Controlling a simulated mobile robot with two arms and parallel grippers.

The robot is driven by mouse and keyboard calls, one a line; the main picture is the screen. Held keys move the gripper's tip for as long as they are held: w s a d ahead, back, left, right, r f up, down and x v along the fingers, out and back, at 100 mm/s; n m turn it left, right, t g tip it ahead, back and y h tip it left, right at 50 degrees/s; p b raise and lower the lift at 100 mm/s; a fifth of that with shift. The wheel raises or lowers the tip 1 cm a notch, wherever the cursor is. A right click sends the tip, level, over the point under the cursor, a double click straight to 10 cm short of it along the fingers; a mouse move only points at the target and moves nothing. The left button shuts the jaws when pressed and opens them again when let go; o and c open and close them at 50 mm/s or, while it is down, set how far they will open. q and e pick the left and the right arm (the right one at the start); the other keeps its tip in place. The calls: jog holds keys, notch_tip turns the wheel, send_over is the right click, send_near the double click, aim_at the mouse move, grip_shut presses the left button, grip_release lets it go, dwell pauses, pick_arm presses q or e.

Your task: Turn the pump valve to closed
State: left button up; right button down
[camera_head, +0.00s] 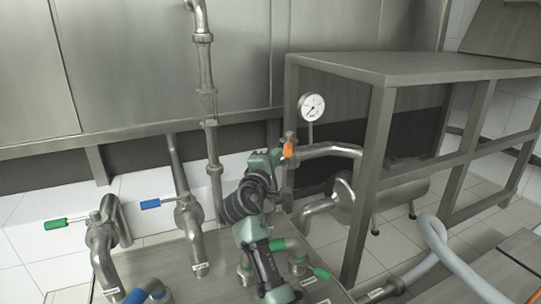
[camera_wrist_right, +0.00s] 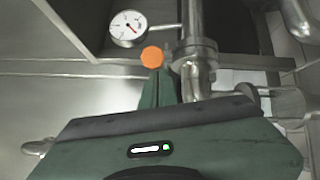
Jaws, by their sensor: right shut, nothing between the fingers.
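A valve with an orange handle (camera_head: 288,148) sits on the pipe at centre; I take it to be the pump valve, as the labels are too small to read. In the right wrist view its handle shows as an orange disc (camera_wrist_right: 152,57), seen end-on. My right gripper (camera_head: 277,155) is shut and empty. Its fingertips (camera_wrist_right: 157,75) are just beside the orange handle; I cannot tell whether they touch it. The arm and gripper hide part of the valve body. My left gripper is not in view.
A round pressure gauge (camera_head: 311,107) stands just right of the valve. A steel frame (camera_head: 372,180) encloses the right side. Valves with a blue handle (camera_head: 150,204) and a green handle (camera_head: 55,224) stand left. More pipes rise from the steel top (camera_head: 222,272); a grey hose (camera_head: 440,250) lies right.

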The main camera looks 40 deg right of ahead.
pick_arm(q)
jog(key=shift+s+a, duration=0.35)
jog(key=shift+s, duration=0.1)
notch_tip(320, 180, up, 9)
jog(key=p, duration=0.8)
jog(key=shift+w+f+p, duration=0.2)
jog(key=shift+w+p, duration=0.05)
jog(key=shift+p, duration=0.05)
pick_arm(e)
jog(key=s+d+n+t+y, duration=0.3)
jog(key=s+d+t, duration=0.1)
jog(key=s, duration=0.1)
jog(key=shift+d, duration=0.35)
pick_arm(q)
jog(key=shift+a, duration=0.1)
pick_arm(e)
jog(key=shift+d+r, duration=0.1)
